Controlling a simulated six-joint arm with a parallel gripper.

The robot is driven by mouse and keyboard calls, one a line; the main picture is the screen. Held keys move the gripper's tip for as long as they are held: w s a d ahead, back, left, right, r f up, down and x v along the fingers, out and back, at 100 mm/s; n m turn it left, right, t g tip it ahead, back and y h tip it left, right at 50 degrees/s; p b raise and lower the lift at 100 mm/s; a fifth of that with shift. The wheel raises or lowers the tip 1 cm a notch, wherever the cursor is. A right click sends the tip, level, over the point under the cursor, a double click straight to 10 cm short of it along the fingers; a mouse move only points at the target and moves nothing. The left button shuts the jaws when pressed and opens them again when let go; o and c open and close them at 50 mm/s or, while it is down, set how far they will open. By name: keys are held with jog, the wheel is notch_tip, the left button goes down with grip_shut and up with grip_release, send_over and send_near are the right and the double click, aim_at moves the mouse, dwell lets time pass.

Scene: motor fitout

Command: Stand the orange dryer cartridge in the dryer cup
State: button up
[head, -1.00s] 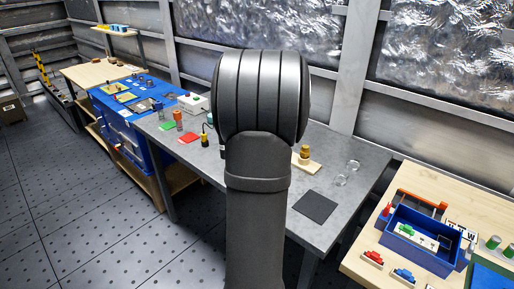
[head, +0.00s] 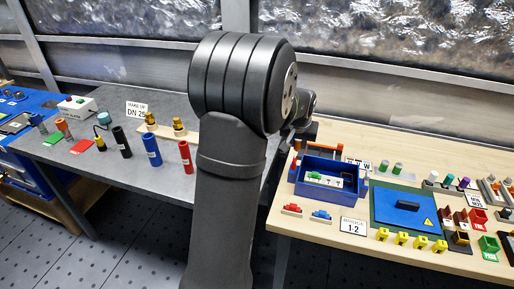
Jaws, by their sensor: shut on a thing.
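My gripper is not in view; my dark arm fills the middle of the head view and hides whatever lies behind it. I cannot make out the orange dryer cartridge for certain. A small orange-topped cylinder (head: 63,128) stands on the grey table (head: 85,185) at the left, by a green mat, but I cannot tell what it is. I cannot identify the dryer cup either.
Black (head: 122,143), blue (head: 152,150) and red (head: 185,157) cylinders stand on the grey table. Brass fittings (head: 178,126) sit on a wooden strip. On the right wooden table are a blue bin (head: 322,192), a blue panel (head: 405,208) and several yellow pieces (head: 402,238).

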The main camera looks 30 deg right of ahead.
jog(key=s+d+f+m+g, duration=0.1)
jog(key=s+d+m, duration=0.2)
jog(key=s+d, duration=0.9)
jog(key=shift+s+d+h, duration=0.4)
jog(key=shift+d, duration=0.15)
jog(key=shift+f, duration=0.1)
jog(key=shift+f, duration=2.85)
jog(key=shift+f, duration=0.95)
jog(key=o, duration=1)
jog(key=shift+a, duration=0.1)
jog(key=shift+o, duration=0.2)
jog(key=shift+s, duration=0.15)
